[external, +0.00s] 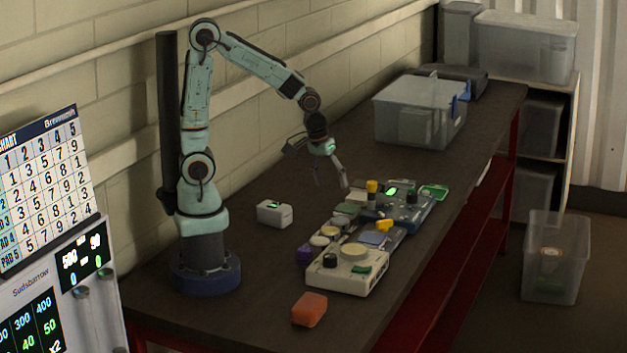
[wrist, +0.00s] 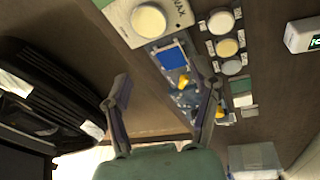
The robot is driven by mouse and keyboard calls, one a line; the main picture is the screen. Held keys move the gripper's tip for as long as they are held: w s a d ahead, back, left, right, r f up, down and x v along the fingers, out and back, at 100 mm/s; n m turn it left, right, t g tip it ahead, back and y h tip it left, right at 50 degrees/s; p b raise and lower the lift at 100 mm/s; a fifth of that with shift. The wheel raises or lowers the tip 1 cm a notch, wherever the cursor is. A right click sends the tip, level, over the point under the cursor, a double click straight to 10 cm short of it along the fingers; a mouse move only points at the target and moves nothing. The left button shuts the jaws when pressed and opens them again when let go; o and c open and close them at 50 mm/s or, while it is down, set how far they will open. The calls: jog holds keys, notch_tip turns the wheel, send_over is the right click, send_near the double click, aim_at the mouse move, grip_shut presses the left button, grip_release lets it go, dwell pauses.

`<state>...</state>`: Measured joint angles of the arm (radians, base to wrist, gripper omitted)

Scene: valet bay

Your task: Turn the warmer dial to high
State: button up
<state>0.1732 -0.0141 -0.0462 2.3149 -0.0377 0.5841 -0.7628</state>
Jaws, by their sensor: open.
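The cream warmer box (external: 345,279) stands at the near end of the row of devices on the bench. A pale round pad or lid (external: 355,251) is on its top, with a dark dial (external: 329,260) at left and a green piece (external: 361,268) at right. In the wrist view the box (wrist: 178,14) is at the top, partly cut off, with "WAX" lettering and the round pad (wrist: 148,18); the dial is not clear there. My gripper (external: 331,183) is open and empty, above the bench, beyond the warmer and apart from it. Its spread fingers (wrist: 163,90) show in the wrist view.
A blue device (external: 405,213) with black and yellow knobs and a green screen stands beyond the warmer. An orange block (external: 309,309) and a white box (external: 274,213) are nearby. A clear bin (external: 420,108) stands farther back.

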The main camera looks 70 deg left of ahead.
notch_tip(320, 180, down, 4)
jog(key=d+g, duration=0.1)
jog(key=d, duration=0.2)
jog(key=m+g, duration=0.2)
send_over(330, 255)
notch_tip(330, 255, down, 6)
jog(key=shift+d+f, duration=0.1)
jog(key=shift+d, duration=0.05)
notch_tip(330, 255, down, 6)
jog(key=shift+r, duration=0.1)
grip_shut()
